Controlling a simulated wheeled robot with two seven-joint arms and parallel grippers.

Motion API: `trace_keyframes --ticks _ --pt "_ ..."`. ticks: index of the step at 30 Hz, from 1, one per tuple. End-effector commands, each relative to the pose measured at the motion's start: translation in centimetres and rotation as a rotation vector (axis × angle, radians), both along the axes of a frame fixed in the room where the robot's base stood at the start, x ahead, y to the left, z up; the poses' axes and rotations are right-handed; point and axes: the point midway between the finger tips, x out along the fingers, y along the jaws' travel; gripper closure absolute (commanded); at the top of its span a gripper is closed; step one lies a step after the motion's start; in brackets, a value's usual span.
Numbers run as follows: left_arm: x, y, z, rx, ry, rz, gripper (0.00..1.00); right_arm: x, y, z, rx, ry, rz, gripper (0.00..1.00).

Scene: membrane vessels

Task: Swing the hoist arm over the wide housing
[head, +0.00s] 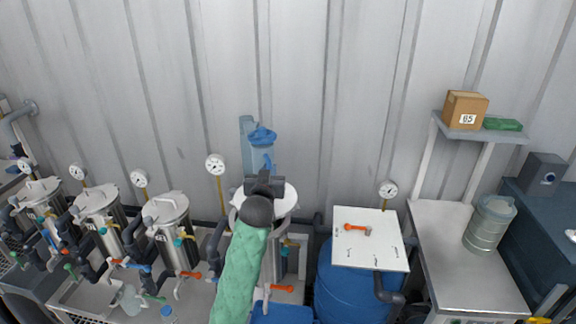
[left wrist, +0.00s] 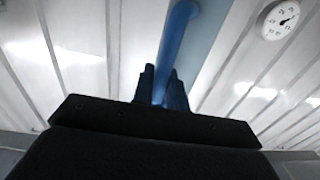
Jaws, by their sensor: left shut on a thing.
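My left gripper (head: 266,172), on the green-sleeved arm, is shut on a blue bar of the hoist arm (head: 262,136). In the left wrist view the blue hoist arm (left wrist: 179,42) runs up from between the dark fingers (left wrist: 162,77). The hoist's blue-grey post (head: 247,142) stands against the wall behind. The wide housing, a steel vessel with a pale round top (head: 287,199), stands below the gripper; my arm hides much of it. The hoist arm's far end is hard to make out. My right gripper is not in view.
Several narrower steel vessels (head: 172,207) with gauges and orange-handled valves stand to the left. A blue drum (head: 340,290) under a white board (head: 372,240) stands to the right. Further right is a steel bench (head: 460,255). A round gauge (head: 215,165) rises left of the hoist.

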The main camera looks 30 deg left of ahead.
Motion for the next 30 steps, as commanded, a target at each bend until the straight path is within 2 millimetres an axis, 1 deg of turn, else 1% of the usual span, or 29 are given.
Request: trace_keyframes --ticks 1,3,9,13,23,24,30 --pt "-0.6 0.7 0.2 0.004 -0.001 0.003 1.00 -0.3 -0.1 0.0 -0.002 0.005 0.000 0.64" --pt "-1.2 1.4 0.2 0.003 -0.001 0.003 1.00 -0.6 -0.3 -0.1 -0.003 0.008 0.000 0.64" --pt "-2.1 2.4 0.1 0.001 -0.001 0.003 1.00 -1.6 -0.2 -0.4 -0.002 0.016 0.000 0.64" --pt "-2.3 2.7 0.1 0.002 -0.001 0.003 1.00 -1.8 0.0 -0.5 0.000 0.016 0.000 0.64" --pt "-2.4 2.8 0.1 0.003 -0.001 0.006 1.00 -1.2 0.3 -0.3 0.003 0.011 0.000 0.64" --pt "-2.4 2.8 0.1 0.003 -0.001 0.006 0.80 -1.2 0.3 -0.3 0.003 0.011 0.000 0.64" --pt "-2.4 2.8 0.1 0.001 -0.001 0.005 0.80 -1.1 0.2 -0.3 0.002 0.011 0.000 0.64"
